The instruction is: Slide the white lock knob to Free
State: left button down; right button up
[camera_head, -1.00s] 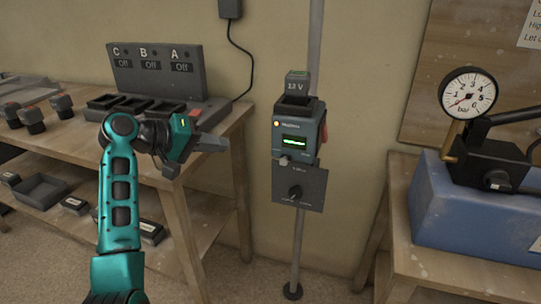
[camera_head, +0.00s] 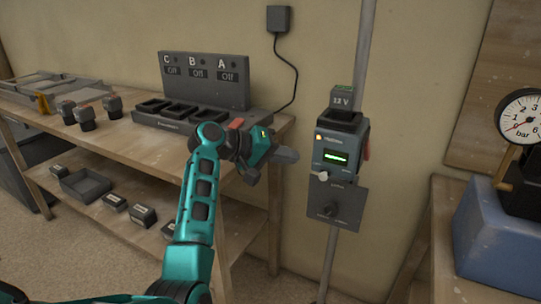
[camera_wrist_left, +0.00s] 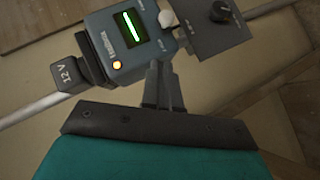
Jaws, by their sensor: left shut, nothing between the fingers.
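The white lock knob (camera_head: 323,176) sits at the lower left of the grey-blue device (camera_head: 340,146) on the pole; it also shows in the left wrist view (camera_wrist_left: 167,19). The small print beside it is too small to read. My left gripper (camera_head: 288,156) is shut and empty, apart from the device, to the left of the knob in the head view. In the left wrist view its closed fingertips (camera_wrist_left: 160,66) point towards the knob with a gap between. My right gripper is not in view.
A grey plate with a black dial (camera_head: 330,210) hangs below the device, and a 12 V battery (camera_head: 342,100) sits on top. A charger bench (camera_head: 150,150) stands at left. A blue block (camera_head: 500,235) with a gauge is at right.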

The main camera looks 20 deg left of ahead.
aim_at(320, 172)
pick_arm(q)
jog(key=d+f, duration=0.1)
jog(key=w+d+f, duration=0.1)
jog(key=d, duration=0.1)
jog(key=d+f, duration=0.1)
jog(key=shift+w+d+b, duration=0.2)
jog(key=shift+d+b, duration=0.1)
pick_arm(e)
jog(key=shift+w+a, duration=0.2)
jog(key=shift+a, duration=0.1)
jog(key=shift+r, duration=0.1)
pick_arm(q)
jog(key=shift+d+p, duration=0.25)
jog(key=shift+p, duration=0.05)
jog(key=shift+d+r+p, duration=0.1)
jog(key=shift+d+p, duration=0.7)
jog(key=shift+d, duration=0.4)
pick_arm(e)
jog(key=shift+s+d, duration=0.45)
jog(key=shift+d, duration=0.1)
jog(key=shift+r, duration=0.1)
